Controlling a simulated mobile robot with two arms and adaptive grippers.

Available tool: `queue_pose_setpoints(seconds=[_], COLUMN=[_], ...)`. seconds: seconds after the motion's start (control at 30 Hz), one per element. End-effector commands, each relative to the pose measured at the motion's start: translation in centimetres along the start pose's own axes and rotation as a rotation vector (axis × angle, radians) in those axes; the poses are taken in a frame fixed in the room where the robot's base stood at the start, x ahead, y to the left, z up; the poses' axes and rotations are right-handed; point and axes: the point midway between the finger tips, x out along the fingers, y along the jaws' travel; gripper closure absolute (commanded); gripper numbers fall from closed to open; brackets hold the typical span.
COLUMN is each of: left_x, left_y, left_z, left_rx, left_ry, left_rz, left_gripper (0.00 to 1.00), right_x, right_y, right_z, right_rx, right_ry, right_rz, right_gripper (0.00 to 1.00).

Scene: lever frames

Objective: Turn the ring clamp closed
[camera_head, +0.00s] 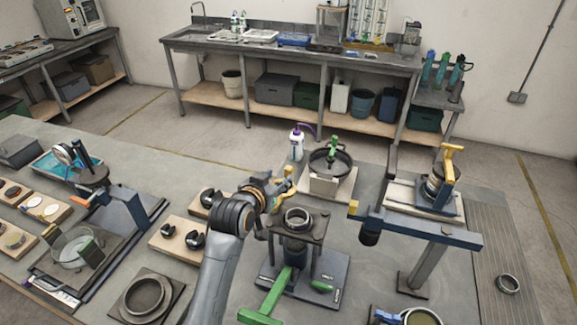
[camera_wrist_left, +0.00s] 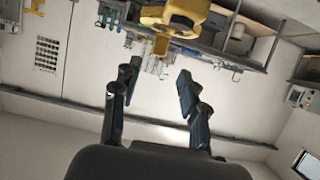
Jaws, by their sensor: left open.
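A stand with a dark ring (camera_head: 298,217) on its top plate is near the middle of the head view. A green lever (camera_head: 268,297) reaches out low at its front left. I cannot tell for sure which ring device is the ring clamp. My left gripper (camera_head: 284,188) is just behind and left of this ring, small and partly hidden by my wrist. In the left wrist view my gripper (camera_wrist_left: 157,90) is open, with nothing between its fingers. A yellow part (camera_wrist_left: 180,18) shows beyond the fingertips at the top; I cannot tell what it belongs to. My right gripper is not in view.
A pot with a green handle (camera_head: 331,160) and a white pump bottle (camera_head: 297,144) stand behind. A blue beam (camera_head: 425,232) on a post is to the right. A loose ring (camera_head: 508,284) lies far right. A dark ring on a square plate (camera_head: 144,297) is front left.

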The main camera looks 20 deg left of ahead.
Motion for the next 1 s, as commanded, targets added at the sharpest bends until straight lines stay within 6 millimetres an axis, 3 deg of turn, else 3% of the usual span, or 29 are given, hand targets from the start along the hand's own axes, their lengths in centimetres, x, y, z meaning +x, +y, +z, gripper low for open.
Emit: queue_pose_setpoints(seconds=[0.13,0.4,0.6,0.9,0.93,1.0], left_x=[2.9,7.0,8.2,8.5,8.4,8.4], left_y=[0.0,0.0,0.0,0.0,0.0,0.0], left_z=[-0.3,-0.1,0.0,0.0,0.0,0.0], left_rx=[0.000,-0.001,0.000,0.000,0.000,0.000], left_ry=[-0.001,-0.001,0.000,0.000,0.000,0.000], left_rz=[0.000,0.000,0.000,0.000,0.000,0.000], left_gripper=[0.57,0.57,0.57,0.57,0.59,0.73], right_x=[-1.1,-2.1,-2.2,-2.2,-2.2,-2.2], right_y=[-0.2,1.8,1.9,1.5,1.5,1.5], right_z=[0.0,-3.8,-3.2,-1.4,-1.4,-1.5], right_rx=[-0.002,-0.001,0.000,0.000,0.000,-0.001], right_ry=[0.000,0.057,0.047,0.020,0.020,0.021], right_rz=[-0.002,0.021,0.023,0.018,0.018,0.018], right_gripper=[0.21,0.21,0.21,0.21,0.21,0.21])
